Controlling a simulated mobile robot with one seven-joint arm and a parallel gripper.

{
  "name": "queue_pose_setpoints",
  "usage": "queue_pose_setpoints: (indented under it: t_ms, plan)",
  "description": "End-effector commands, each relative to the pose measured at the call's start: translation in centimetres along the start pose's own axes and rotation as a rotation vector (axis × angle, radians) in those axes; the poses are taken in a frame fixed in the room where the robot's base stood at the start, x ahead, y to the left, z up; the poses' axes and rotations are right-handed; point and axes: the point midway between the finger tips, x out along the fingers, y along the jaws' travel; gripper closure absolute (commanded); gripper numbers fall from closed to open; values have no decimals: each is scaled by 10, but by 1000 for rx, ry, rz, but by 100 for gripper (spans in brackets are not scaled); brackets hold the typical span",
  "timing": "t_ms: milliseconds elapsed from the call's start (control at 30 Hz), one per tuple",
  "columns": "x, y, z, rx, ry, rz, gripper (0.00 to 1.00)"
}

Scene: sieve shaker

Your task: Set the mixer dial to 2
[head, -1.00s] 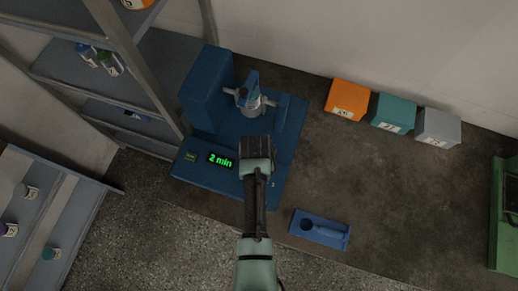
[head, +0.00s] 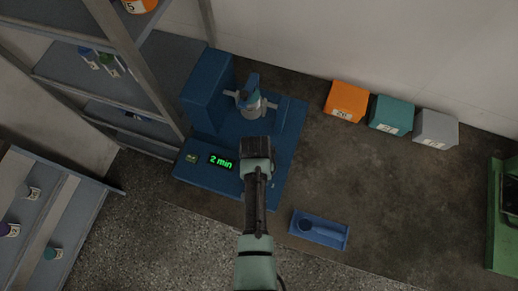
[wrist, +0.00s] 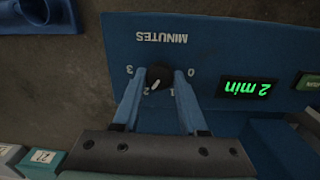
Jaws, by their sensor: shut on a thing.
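My gripper (wrist: 158,74) is shut on the dial, one blue finger on each side. In the head view my gripper (head: 256,146) hides the dial.
A green button (head: 191,158) is left of the display. A blue tray with a round recess (head: 335,237) lies to the right. Orange (head: 346,101), teal (head: 391,114) and grey (head: 435,127) boxes stand along the wall. Shelving (head: 150,85) rises at the left.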

Motion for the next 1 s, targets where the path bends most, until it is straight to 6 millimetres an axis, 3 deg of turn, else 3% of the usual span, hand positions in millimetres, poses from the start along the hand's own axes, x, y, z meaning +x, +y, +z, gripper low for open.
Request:
queue_pose_setpoints:
  t_ms: [167,200,333,733,1000]
  plan:
    - [0,0,-1,-1,2,0,100]
    - [0,0,-1,-1,2,0,51]
    - [0,0,-1,-1,2,0,28]
    - [-6,0,-1,-1,3,-1,28]
    - [-48,0,-1,-1,6,-2,28]
